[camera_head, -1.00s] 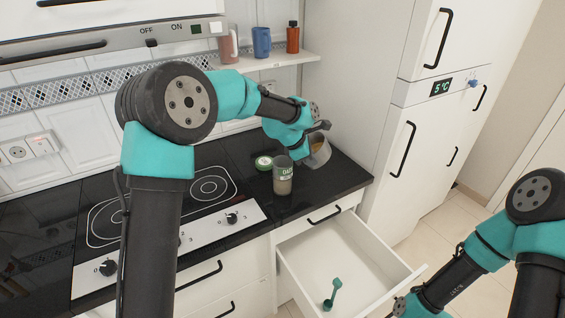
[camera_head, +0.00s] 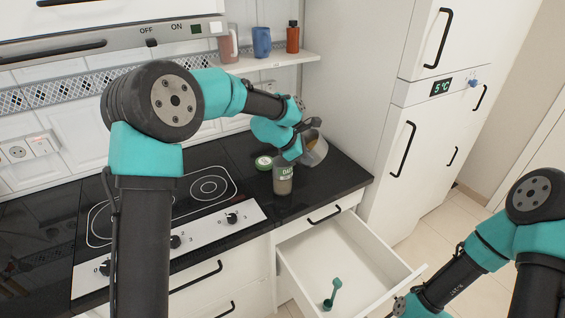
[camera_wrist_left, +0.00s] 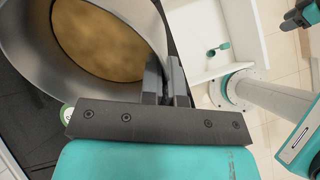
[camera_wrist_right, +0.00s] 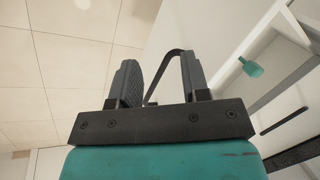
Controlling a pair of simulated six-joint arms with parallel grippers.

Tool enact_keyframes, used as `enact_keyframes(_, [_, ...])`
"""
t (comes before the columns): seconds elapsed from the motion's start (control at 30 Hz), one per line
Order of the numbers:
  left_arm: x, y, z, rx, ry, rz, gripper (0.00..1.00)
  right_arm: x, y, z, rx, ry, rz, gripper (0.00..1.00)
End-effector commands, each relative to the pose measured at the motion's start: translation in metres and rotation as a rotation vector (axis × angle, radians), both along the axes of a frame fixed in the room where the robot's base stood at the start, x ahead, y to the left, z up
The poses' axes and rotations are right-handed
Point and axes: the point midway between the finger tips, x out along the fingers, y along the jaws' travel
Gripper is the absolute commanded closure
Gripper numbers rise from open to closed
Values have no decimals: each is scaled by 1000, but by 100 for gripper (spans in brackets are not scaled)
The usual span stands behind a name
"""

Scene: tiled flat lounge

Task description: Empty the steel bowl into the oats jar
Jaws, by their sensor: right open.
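The steel bowl (camera_head: 319,153) is at the back right of the black counter, partly behind my left arm. In the left wrist view the bowl (camera_wrist_left: 25,45) holds a tan, grainy layer. My left gripper (camera_wrist_left: 167,85) is shut on its wall; the head view shows this gripper (camera_head: 308,126) beside the bowl's rim. The oats jar (camera_head: 283,181), clear with a green label, stands upright on the counter just left of the bowl; my arm hides its top. My right gripper (camera_wrist_right: 160,82) is open, with a dark curved handle (camera_wrist_right: 176,54) showing between and beyond its fingers.
A green and white lid (camera_head: 263,162) lies left of the jar. The hob (camera_head: 165,215) is further left. Below, a drawer (camera_head: 345,262) stands open with a green scoop (camera_head: 334,290) inside. The tall fridge (camera_head: 425,130) bounds the right side.

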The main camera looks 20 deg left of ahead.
Motion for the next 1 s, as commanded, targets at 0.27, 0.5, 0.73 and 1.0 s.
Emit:
enact_keyframes(0.27, [-1, 2, 2, -35, -13, 0, 100, 0, 0, 0, 0, 0, 0, 57])
enact_keyframes(0.5, [-1, 4, 4, -67, -25, 0, 100, 0, 0, 0, 0, 0, 0, 57])
enact_keyframes(0.73, [-2, 6, 6, -95, -35, 2, 100, 0, 0, 0, 0, 0, 0, 57])
enact_keyframes(1.0, [-3, 7, 7, -130, -47, 1, 100, 0, 0, 0, 0, 0, 0, 57])
